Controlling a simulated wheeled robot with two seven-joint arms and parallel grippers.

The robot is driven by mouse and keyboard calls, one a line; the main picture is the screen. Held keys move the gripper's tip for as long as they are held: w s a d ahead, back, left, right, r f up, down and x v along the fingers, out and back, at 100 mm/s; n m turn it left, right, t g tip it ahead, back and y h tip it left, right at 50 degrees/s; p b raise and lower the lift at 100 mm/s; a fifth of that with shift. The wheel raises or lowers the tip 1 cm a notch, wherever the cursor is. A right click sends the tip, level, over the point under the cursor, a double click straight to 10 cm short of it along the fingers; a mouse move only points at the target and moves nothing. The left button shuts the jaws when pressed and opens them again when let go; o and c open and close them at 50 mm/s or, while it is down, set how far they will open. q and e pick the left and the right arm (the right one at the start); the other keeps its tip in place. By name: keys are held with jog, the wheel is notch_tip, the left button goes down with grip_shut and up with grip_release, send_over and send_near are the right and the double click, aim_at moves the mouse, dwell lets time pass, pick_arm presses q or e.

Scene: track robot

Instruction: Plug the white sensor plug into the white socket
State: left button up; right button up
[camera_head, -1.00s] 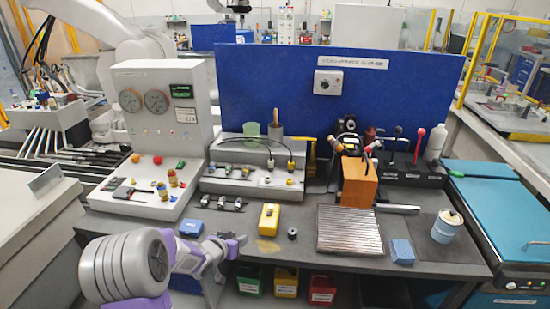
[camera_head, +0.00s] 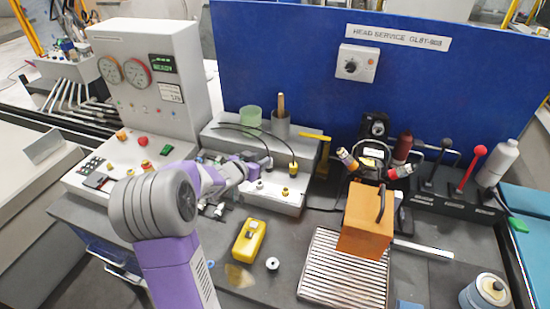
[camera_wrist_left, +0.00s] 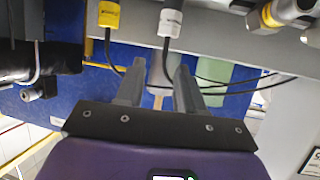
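The white sensor plug (camera_wrist_left: 170,20) has a dark cable and shows at the top of the left wrist view, beyond the fingertips. A yellow plug (camera_wrist_left: 108,17) is beside it; it also shows in the head view (camera_head: 293,168). My left gripper (camera_wrist_left: 156,75) is open, with its two grey fingers apart and the white plug's cable near the right finger. In the head view my left gripper (camera_head: 258,165) is over the stepped grey console, close to the plugs. A small white fitting (camera_head: 259,184), possibly the white socket, is on the lower step near a yellow one (camera_head: 285,191). My right gripper is not in view.
A green cup (camera_head: 250,117) and a grey pot (camera_head: 280,124) stand on the console's upper step. A gauge panel (camera_head: 150,80) stands left. A yellow box (camera_head: 249,240), an orange block (camera_head: 366,218) and a ribbed plate (camera_head: 343,268) are at the front and right.

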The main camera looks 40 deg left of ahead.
pick_arm(q)
jog(key=x, duration=0.4)
jog(key=b+x, duration=0.1)
jog(key=shift+w+a+f, duration=0.1)
jog(key=shift+w+a, duration=0.25)
jog(key=shift+a, duration=0.1)
grip_shut()
